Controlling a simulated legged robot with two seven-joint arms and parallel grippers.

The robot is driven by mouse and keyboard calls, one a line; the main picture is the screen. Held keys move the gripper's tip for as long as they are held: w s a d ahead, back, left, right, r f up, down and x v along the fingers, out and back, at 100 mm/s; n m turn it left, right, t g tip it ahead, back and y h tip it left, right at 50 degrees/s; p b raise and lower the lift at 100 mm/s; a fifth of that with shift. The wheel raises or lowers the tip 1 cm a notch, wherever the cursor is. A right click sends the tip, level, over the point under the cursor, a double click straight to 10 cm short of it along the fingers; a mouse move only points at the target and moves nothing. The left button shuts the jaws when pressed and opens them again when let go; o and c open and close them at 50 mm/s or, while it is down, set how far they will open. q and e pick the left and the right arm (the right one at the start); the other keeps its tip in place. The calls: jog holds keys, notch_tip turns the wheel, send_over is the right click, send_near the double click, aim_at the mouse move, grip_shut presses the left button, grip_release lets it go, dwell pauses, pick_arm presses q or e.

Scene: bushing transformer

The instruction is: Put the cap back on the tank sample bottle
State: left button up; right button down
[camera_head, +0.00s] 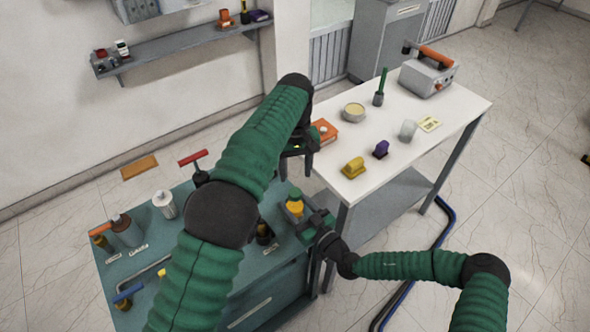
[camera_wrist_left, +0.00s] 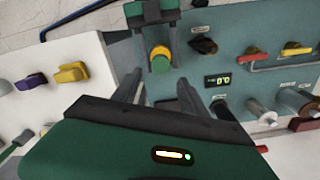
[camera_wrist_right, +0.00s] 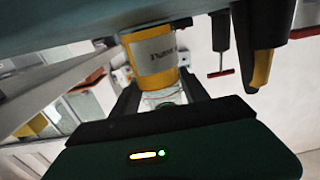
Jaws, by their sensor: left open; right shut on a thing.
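The tank sample bottle (camera_head: 295,208) has a yellow band and a green top (camera_head: 295,193) at the teal cabinet's right edge. My right gripper (camera_head: 310,222) is shut on it. The right wrist view shows the bottle's yellow label (camera_wrist_right: 153,57) and a clear glass part between the fingers. In the left wrist view the green top (camera_wrist_left: 160,65) faces the camera, with yellow beside it. I cannot tell how firmly the top is seated. My left gripper (camera_head: 297,165) is open and empty just above the bottle, its fingers (camera_wrist_left: 160,92) pointing toward it.
The teal cabinet top (camera_head: 150,265) carries several valves and fittings, including a red T-handle (camera_head: 193,157). The white table (camera_head: 335,180) at the right holds an orange block, a round tin (camera_head: 354,110), yellow and purple pieces and a grey instrument (camera_head: 428,75).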

aim_at(295, 192)
pick_arm(q)
notch_tip(295, 192, down, 8)
jog(key=shift+f, duration=0.1)
dwell(0.4)
grip_shut()
jog(key=m, duration=0.3)
jog(key=shift+o, duration=0.3)
grip_release()
